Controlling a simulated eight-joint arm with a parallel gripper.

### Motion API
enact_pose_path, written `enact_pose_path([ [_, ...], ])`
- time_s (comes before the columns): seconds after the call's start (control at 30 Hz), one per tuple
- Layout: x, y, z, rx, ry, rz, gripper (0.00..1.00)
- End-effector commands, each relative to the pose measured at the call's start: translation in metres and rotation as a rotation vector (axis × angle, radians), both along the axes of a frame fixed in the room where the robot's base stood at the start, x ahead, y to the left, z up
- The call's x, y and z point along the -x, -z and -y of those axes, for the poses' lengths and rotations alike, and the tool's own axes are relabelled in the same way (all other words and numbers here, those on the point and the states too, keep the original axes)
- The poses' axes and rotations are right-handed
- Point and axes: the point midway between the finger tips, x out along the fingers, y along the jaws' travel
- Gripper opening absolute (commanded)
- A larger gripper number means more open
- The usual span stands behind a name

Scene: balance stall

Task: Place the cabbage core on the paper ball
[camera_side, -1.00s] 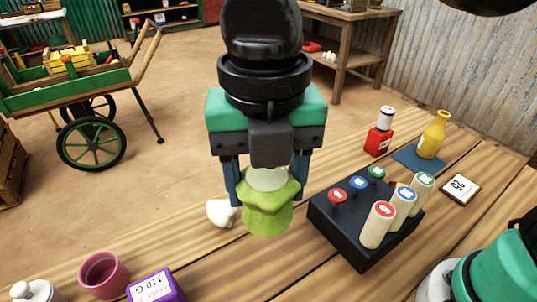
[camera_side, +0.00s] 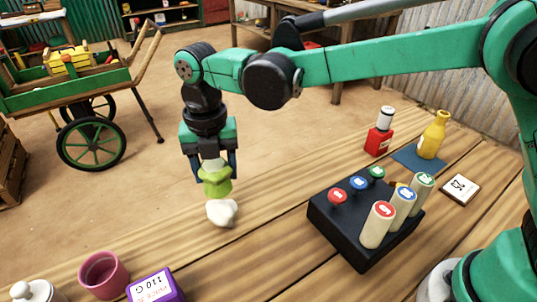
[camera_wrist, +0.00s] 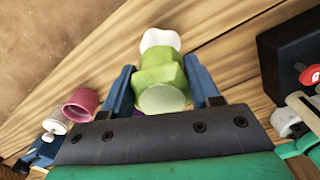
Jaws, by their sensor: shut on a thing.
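The green cabbage core (camera_side: 215,180) is between the blue fingers of my gripper (camera_side: 211,170), which is shut on it. It also shows in the wrist view (camera_wrist: 158,72), pale end toward the camera. The white crumpled paper ball (camera_side: 222,213) lies on the wooden table. In the side view the core's lower end appears just above the ball, slightly to its left; I cannot tell whether they touch. In the wrist view the paper ball (camera_wrist: 160,39) shows past the core's far end, partly hidden by it.
A black block (camera_side: 350,235) with coloured knobs and cream cylinders stands to the right. A pink cup (camera_side: 103,274), a purple box (camera_side: 154,286) and a white lidded pot (camera_side: 35,290) are at the front left. A red bottle (camera_side: 379,138) and yellow bottle (camera_side: 433,135) stand at the back right.

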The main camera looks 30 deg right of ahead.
Motion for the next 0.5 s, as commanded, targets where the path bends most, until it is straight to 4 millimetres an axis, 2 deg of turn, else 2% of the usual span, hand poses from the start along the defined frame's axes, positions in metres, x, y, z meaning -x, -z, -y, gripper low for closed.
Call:
enact_pose_path([
  [0.2, 0.000, 0.029, 0.000, 0.000, 0.000, 0.000, 0.03],
  [0.5, 0.001, 0.032, 0.000, 0.000, 0.000, 0.000, 0.03],
])
